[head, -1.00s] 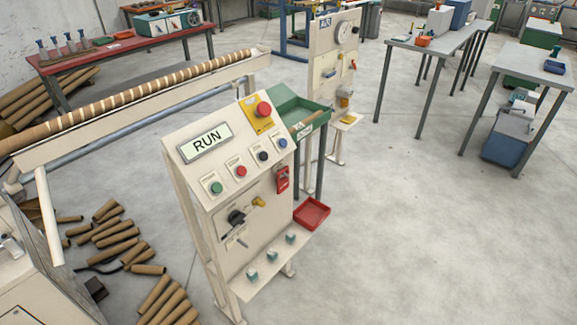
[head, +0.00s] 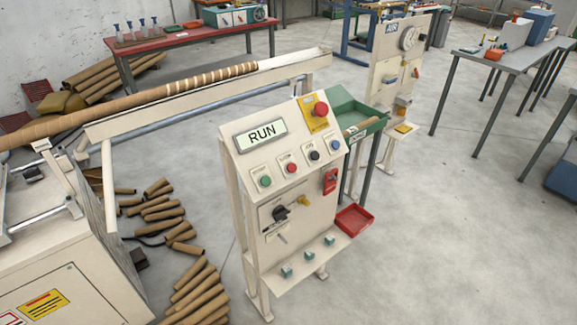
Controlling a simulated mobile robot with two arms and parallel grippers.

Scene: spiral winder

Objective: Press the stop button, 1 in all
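The control panel (head: 245,160) stands upright near the middle of the head view, and its display (head: 262,135) reads RUN. A small red button (head: 291,168) sits in the row below the display, between a green button (head: 265,181) and a black one (head: 314,155). Its label is too small to read. A larger red mushroom button (head: 320,109) sits on a yellow plate at the panel's upper right. Neither of my grippers is in view, and nothing covers the buttons.
A long cardboard tube (head: 150,102) lies along a trough (head: 295,68) behind the panel. Cut tubes (head: 195,290) lie on the floor left of the panel. The floor at right is clear.

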